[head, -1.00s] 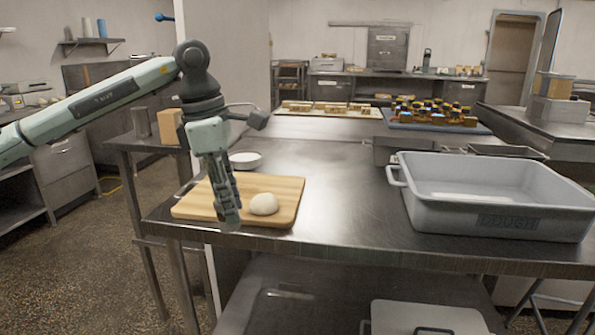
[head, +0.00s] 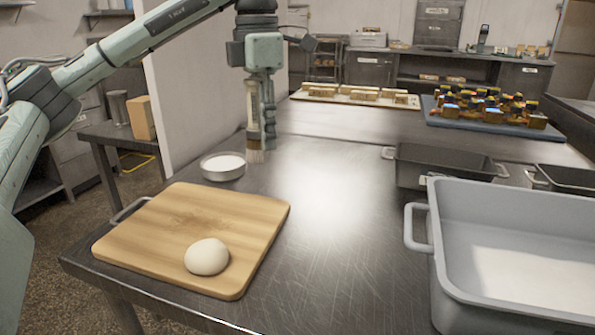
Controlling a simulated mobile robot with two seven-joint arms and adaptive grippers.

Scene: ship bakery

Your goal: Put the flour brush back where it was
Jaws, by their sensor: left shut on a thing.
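My left gripper (head: 264,138) is shut on the flour brush (head: 255,155), fingers pointing down. The brush hangs with its tan bristles lowest, and the gripper hides part of its handle. It is over the steel table, just right of and behind a small round bowl of white flour (head: 223,169). Whether the bristles touch the table I cannot tell. My right gripper is not in view.
A large grey dough tub (head: 432,262) stands at the right. Dark baking tins (head: 410,172) stand behind it. A blue tray (head: 480,122) of decorated pastries and a tray of loaves (head: 345,101) are farther back. The middle of the steel table (head: 330,230) is clear.

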